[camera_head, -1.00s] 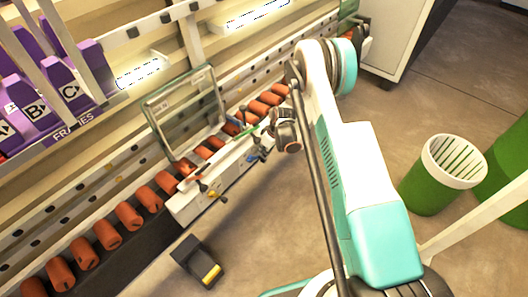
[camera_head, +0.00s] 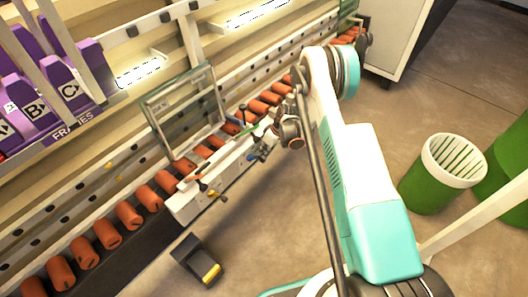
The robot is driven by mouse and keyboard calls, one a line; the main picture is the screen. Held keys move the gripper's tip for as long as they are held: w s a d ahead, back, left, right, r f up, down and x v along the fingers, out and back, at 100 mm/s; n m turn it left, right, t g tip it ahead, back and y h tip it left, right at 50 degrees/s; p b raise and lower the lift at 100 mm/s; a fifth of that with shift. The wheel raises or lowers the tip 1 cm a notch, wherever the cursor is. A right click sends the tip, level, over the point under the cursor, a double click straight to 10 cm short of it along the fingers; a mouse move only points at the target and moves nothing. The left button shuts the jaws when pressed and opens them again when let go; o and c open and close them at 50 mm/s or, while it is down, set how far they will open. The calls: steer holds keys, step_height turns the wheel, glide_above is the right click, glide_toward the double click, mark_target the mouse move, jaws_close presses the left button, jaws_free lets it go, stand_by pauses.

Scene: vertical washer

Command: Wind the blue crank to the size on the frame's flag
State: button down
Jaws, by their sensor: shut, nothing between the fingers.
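The frame (camera_head: 146,112) is a grey-edged glass pane standing tilted over the roller line, behind a white clamp unit (camera_head: 185,207). A small blue part (camera_head: 257,152), which may be the blue crank, shows at the unit's right end. My gripper (camera_head: 264,145) is at the unit's right end, close to the blue part, shut and small in view. Whether it touches the part is unclear.
Orange rollers (camera_head: 129,216) run along the rack. Purple holders (camera_head: 36,110) marked with letters stand at the upper left. A black and yellow pedal (camera_head: 197,262) lies on the floor. A green bin with white rim (camera_head: 452,160) stands right. The floor between is clear.

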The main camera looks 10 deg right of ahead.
steer(key=shift+f, duration=1)
steer(key=shift+r, duration=0.1)
